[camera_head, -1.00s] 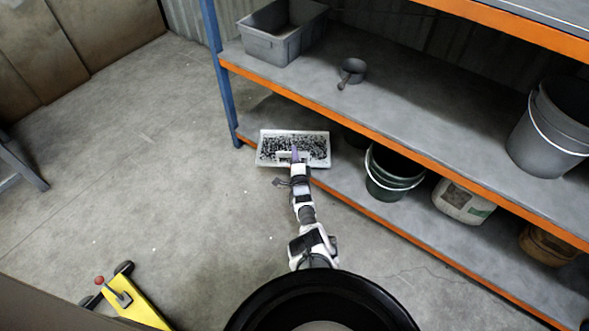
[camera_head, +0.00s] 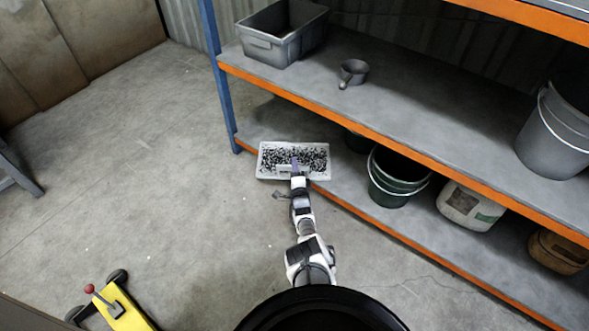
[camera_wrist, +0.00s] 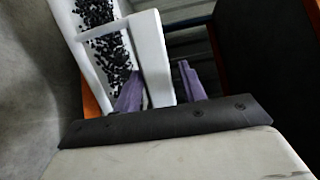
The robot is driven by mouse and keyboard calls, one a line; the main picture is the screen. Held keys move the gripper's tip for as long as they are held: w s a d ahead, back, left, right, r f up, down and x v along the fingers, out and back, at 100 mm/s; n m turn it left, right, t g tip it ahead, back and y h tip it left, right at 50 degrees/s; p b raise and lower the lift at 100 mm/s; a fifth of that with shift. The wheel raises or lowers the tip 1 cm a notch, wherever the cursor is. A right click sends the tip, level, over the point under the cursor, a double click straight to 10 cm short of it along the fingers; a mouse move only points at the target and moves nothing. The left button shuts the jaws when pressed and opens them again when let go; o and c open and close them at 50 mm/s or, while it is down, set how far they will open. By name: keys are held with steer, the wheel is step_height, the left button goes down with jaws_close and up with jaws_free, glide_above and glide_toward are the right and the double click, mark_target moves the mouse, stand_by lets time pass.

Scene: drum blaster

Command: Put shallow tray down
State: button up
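The shallow tray (camera_head: 263,163) is white and holds loose black bits. In the head view it is at the left end of the lower shelf (camera_head: 265,122), covering part of its orange front edge. I cannot tell whether it rests on the shelf or hangs just above. My gripper (camera_head: 297,168) is at the tray's near side. In the wrist view, the purple fingers of my gripper (camera_wrist: 160,88) stand on both sides of the white tray wall (camera_wrist: 150,50), one inside and one outside. The fingers look closed on that wall. The tray's underside is hidden.
Green buckets (camera_head: 392,185), a white container (camera_head: 462,205) and a brown pot (camera_head: 556,250) stand right on the lower shelf. The upper shelf holds a grey bin (camera_head: 285,38), a scoop (camera_head: 354,71) and grey buckets (camera_head: 555,130). A blue post (camera_head: 221,85) stands left.

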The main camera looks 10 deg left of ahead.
steer(key=shift+o, duration=0.6)
steer(key=shift+r, duration=0.1)
steer(key=p+v, duration=0.8)
steer(key=v, duration=0.4)
